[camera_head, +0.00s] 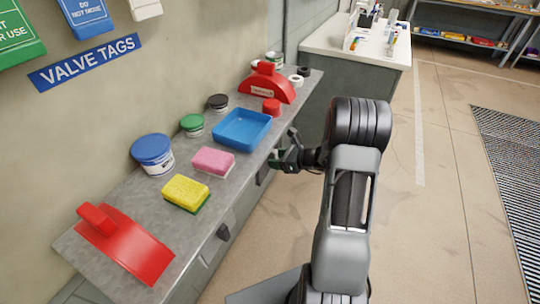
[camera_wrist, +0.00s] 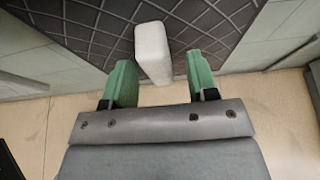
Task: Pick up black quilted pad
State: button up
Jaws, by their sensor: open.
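A dark surface with a quilted diamond pattern, which looks like the black quilted pad (camera_wrist: 95,35), fills the upper middle of the wrist view. A whitish block (camera_wrist: 152,53) stands out in front of it; I cannot tell whether it is part of the pad. My gripper (camera_wrist: 160,72) is open, with a green finger on either side of the block and visible gaps. I cannot tell the depth between fingertips and block. In the head view my gripper (camera_head: 280,158) is at the counter's front edge, right of the blue tray. I cannot make out the pad there.
The grey counter (camera_head: 115,195) holds a blue tray (camera_head: 240,143), pink sponge (camera_head: 213,161), yellow sponge (camera_head: 186,192), blue-lidded tub (camera_head: 153,153) and red items (camera_head: 125,243). A white-topped cabinet (camera_head: 345,35) stands beyond. Open floor (camera_head: 440,180) lies at the right.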

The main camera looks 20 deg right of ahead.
jog(key=shift+w+a+f, duration=0.1)
jog(key=shift+w+a, duration=0.05)
jog(key=shift+w, duration=0.05)
jog(key=shift+c, duration=0.2)
grip_shut()
